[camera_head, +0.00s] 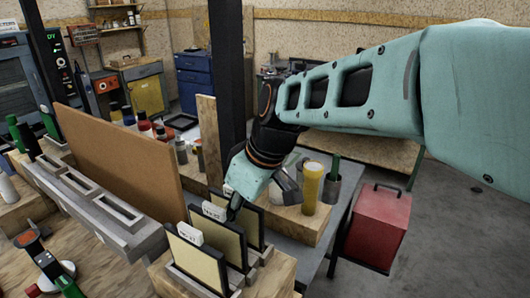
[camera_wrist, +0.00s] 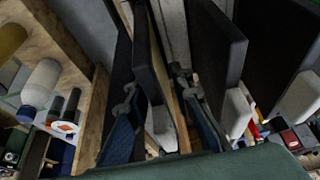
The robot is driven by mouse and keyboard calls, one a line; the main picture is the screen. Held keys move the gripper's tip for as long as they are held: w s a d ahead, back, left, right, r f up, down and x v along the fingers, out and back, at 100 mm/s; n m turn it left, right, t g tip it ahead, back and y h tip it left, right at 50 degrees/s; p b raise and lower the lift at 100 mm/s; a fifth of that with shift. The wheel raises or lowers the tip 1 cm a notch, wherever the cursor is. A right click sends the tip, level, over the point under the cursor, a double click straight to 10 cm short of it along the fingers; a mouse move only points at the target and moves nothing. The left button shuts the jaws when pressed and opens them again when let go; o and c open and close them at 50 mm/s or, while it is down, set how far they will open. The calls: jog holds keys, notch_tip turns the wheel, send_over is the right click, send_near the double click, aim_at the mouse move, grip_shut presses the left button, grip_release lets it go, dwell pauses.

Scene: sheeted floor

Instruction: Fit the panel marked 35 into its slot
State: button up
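Three dark-framed panels with cream faces stand upright in a row in a wooden block: the front one (camera_head: 198,268), the middle one (camera_head: 222,238) and the back one (camera_head: 256,228). White tags sit on the front and middle panels; I cannot read their numbers surely. The back panel's tag is hidden behind my gripper in the head view. My gripper (camera_head: 233,207) is low over the back panel. In the wrist view its fingers (camera_wrist: 157,100) stand apart on either side of that panel (camera_wrist: 152,60), with a white tag between them. A grey slotted rack (camera_head: 150,238) lies left.
A tall brown board (camera_head: 115,160) stands between the slotted rack and the bottles behind. A yellow can (camera_head: 312,188) and a dark cup with a green item stand right of the panels. A black post (camera_head: 226,80) rises behind. A red box (camera_head: 376,228) is at right.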

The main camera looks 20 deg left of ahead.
jog(key=shift+a+f, duration=0.1)
grip_shut()
